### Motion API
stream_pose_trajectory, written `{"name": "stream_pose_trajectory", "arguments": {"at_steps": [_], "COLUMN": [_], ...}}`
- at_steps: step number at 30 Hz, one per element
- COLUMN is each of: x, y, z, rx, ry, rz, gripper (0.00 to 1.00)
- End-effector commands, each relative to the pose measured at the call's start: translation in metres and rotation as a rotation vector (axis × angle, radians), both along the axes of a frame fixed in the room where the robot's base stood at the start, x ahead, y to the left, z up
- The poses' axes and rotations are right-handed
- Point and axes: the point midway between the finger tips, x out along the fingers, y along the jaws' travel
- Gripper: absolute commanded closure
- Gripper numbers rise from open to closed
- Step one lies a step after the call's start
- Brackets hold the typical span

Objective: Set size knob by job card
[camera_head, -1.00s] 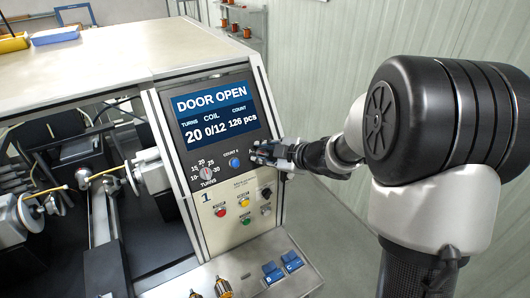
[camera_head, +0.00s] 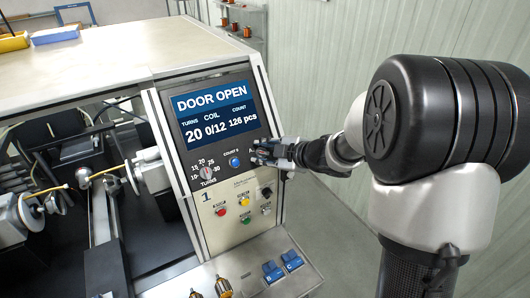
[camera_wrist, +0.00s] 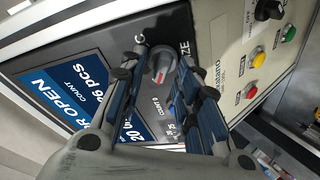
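The size knob (camera_wrist: 161,64) is a grey round knob with a red mark, on the dark panel beside lettering ending in "ZE". In the wrist view it shows between the two fingertips of my gripper (camera_wrist: 163,62). The fingers are apart, one on each side of the knob; I cannot tell whether they touch it. In the head view my gripper (camera_head: 260,152) is at the panel's right edge and hides the knob. The screen (camera_head: 216,108) reads DOOR OPEN, turns 20, coil 0/12, count 126 pcs. No job card can be made out.
The turns knob (camera_head: 206,172) and a blue button (camera_head: 235,161) are left of my gripper. Below are red (camera_head: 221,212), yellow (camera_head: 244,202) and green (camera_head: 245,219) buttons and a black switch (camera_head: 266,191). Blue blocks (camera_head: 272,270) sit on the ledge.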

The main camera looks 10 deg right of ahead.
Motion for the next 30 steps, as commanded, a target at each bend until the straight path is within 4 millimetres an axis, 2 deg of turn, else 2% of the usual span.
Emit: {"name": "stream_pose_trajectory", "arguments": {"at_steps": [7,15,21,30], "x": [-0.013,-0.057,-0.081,-0.091], "y": [-0.009,-0.035,-0.049,-0.054], "z": [0.010,0.037,0.052,0.057], "rx": [-0.001,-0.002,-0.001,0.001], "ry": [-0.002,-0.004,-0.002,0.000], "rz": [-0.003,-0.004,-0.003,0.000], "gripper": [0.70,0.70,0.70,0.70]}}
